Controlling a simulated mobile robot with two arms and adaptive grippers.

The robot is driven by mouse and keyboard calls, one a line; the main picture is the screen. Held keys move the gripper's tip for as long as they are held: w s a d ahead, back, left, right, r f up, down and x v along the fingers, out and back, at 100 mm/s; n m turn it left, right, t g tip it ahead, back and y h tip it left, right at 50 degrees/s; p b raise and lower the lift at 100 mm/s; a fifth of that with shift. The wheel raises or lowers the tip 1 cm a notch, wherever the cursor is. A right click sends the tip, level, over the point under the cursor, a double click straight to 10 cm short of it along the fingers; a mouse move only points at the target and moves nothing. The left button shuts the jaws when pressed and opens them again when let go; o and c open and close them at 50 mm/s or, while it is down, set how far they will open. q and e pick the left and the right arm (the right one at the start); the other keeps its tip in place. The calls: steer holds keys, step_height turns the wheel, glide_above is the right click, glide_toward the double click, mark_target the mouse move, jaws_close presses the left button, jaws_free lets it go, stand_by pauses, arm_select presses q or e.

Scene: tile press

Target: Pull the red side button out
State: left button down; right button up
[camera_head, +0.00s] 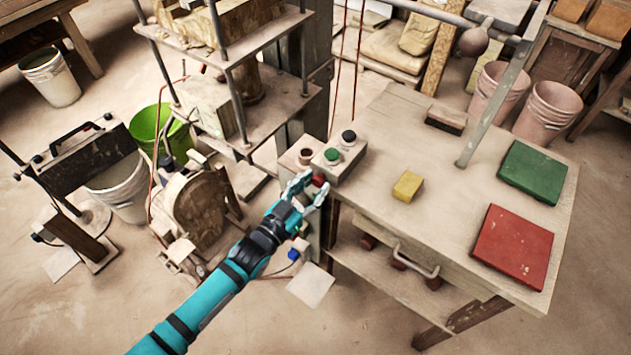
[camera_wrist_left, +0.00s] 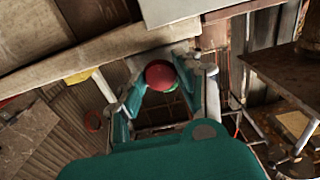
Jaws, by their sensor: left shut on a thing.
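The red side button (camera_head: 318,180) sticks out of the near side of a grey control box (camera_head: 344,170) at the table's left corner. The box also carries a green button (camera_head: 332,155) and a black button (camera_head: 348,136) on top. My left gripper (camera_head: 311,186) is at the red button, with one finger on each side of it. In the left wrist view the red button (camera_wrist_left: 160,75) lies between the fingertips of my left gripper (camera_wrist_left: 162,82), which is shut on it. My right gripper is in neither view.
On the table (camera_head: 400,150) lie a yellow block (camera_head: 407,186), a green tile (camera_head: 533,171), a red tile (camera_head: 513,246) and a brush (camera_head: 446,119). A drawer handle (camera_head: 415,262) juts from the front. The press frame (camera_head: 240,60) stands left of the table.

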arm_select(q)
steer(key=shift+s+a+f, duration=0.1)
steer(key=c, duration=0.9)
jaws_free()
steer(key=shift+s+a, duration=0.1)
steer(key=shift+o, duration=0.2)
steer(key=shift+s, duration=0.1)
steer(key=v, duration=1.2)
